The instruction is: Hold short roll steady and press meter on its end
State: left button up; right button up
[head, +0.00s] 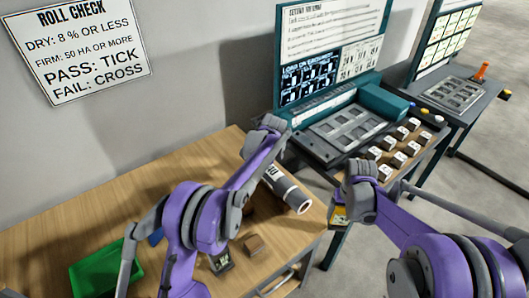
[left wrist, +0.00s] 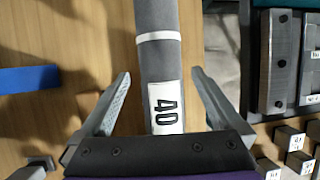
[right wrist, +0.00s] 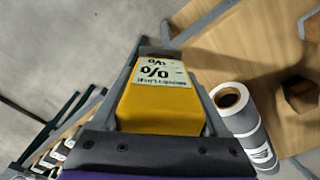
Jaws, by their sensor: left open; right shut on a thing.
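The short grey roll (head: 291,192) lies on the wooden table near its right edge, with a white band and a label. In the left wrist view the roll (left wrist: 160,65) carries a label reading 40 and runs between the two fingers of my left gripper (left wrist: 160,78), which is open with gaps on both sides. My right gripper (right wrist: 165,60) is shut on the yellow meter (right wrist: 158,105), which has a white face marked %. The meter (head: 339,215) is beside the table edge in the head view. In the right wrist view, the roll's hollow end (right wrist: 228,97) is right of the meter, apart from it.
A green tray (head: 105,272), a brown block (head: 254,244) and a blue item (head: 155,237) are on the wooden table. A console (head: 345,125) with several white-topped blocks (head: 395,150) stands at the right. A roll check sign (head: 78,48) hangs on the wall.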

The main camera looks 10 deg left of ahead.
pick_arm(q)
jog(key=x, duration=0.6)
jog(key=shift+w+f, duration=0.15)
jog(key=shift+f, duration=0.15)
jog(key=c, duration=1.4)
jog(key=o, duration=1.4)
jog(key=shift+r, duration=0.15)
